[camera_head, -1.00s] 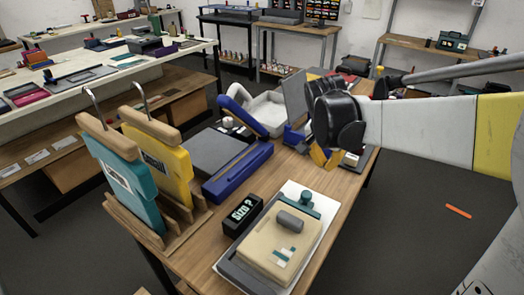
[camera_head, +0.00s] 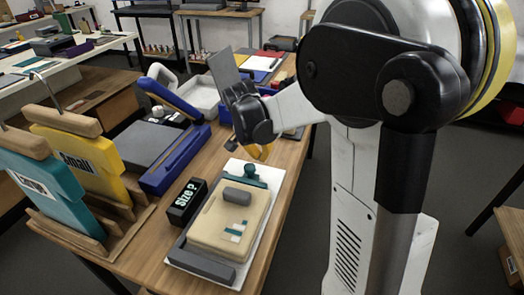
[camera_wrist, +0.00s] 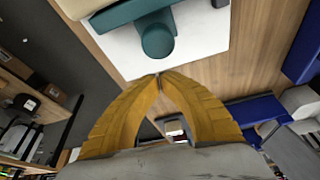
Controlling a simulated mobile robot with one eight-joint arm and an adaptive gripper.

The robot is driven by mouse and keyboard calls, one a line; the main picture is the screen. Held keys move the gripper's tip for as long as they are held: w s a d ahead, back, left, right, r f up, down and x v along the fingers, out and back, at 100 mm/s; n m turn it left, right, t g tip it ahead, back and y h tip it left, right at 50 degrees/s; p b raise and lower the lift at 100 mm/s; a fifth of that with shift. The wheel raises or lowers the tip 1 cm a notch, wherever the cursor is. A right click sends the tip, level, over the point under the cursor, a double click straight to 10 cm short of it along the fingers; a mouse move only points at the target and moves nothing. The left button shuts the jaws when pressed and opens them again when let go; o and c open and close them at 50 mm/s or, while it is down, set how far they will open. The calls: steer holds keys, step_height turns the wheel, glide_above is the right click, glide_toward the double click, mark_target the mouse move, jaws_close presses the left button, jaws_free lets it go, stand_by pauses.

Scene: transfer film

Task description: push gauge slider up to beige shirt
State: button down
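The beige folded shirt (camera_head: 213,225) lies on the gauge's white board (camera_head: 228,177), between a grey bar at the near end and the teal slider at the far end. The teal slider (camera_head: 262,184) has a round knob (camera_head: 249,172); in the wrist view the knob (camera_wrist: 157,40) stands just ahead of my fingertips. I cannot tell whether the slider touches the shirt. A beige edge (camera_wrist: 75,5) shows beside the slider in the wrist view. My gripper (camera_head: 262,153) is beyond the knob, its yellow fingertips (camera_wrist: 160,77) together with nothing between them, apart from the knob.
A black "Size ?" sign (camera_head: 187,202) stands left of the gauge. Yellow (camera_head: 87,158) and teal (camera_head: 45,190) shirts hang in a wooden rack further left. A blue-armed press (camera_head: 172,150) stands beyond the sign. Bare table lies right of the board.

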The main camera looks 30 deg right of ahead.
mark_target(254, 167)
steer(key=shift+s+a, duration=0.4)
steer(key=shift+a, duration=0.25)
steer(key=shift+a, duration=0.1)
steer(key=shift+s+a, duration=0.95)
steer(key=shift+a, duration=0.2)
steer(key=shift+d, duration=0.1)
steer(key=w+d, duration=0.1)
steer(key=d, duration=0.2)
steer(key=shift+w+r+p, duration=0.2)
steer(key=shift+w+p, duration=0.15)
steer(key=shift+w, duration=0.05)
step_height(254, 167, up, 2)
steer(key=shift+w+d+r+p, duration=0.1)
steer(key=shift+w+p, duration=0.05)
steer(key=shift+p, duration=0.5)
steer(key=p+v, duration=0.2)
steer(key=v, duration=0.6)
steer(key=shift+a+p, duration=0.25)
steer(key=shift+p, duration=0.15)
